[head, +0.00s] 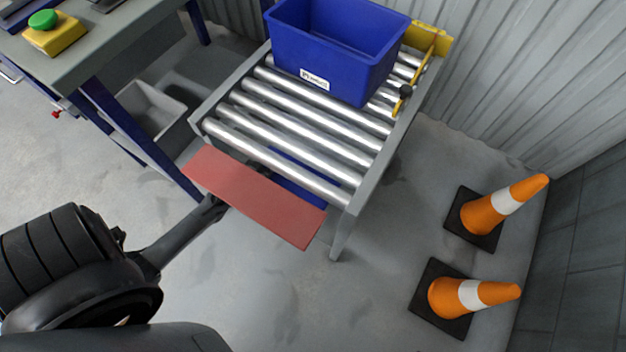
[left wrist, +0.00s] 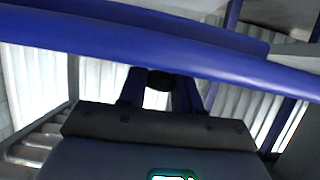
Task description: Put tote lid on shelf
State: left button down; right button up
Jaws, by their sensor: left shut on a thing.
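In the left wrist view the lid (left wrist: 200,58) crosses the picture as a broad blue band just beyond my left gripper (left wrist: 160,82). I cannot tell whether the lid touches a shelf. My right gripper is not in view.
A red panel (head: 255,196) lies over my gripper, in front of the roller table (head: 362,185). A blue tote (head: 335,68) stands on the rollers. A workbench (head: 85,62) is at upper left, with a grey bin (head: 150,108) beneath. Two cones (head: 500,207) (head: 468,295) stand right.

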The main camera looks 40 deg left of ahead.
pick_arm(q)
jog(key=shift+w+a+f, duration=0.2)
jog(key=shift+a+f, duration=0.05)
jog(key=shift+f, duration=0.05)
notch_tip(320, 180, down, 10)
jog(key=b, duration=0.7)
jog(key=shift+w+r+b, duration=0.1)
jog(key=shift+r+b, duration=0.15)
jog(key=shift+b, duration=0.15)
jog(key=shift+r, duration=0.1)
jog(key=c, duration=0.8)
grip_release()
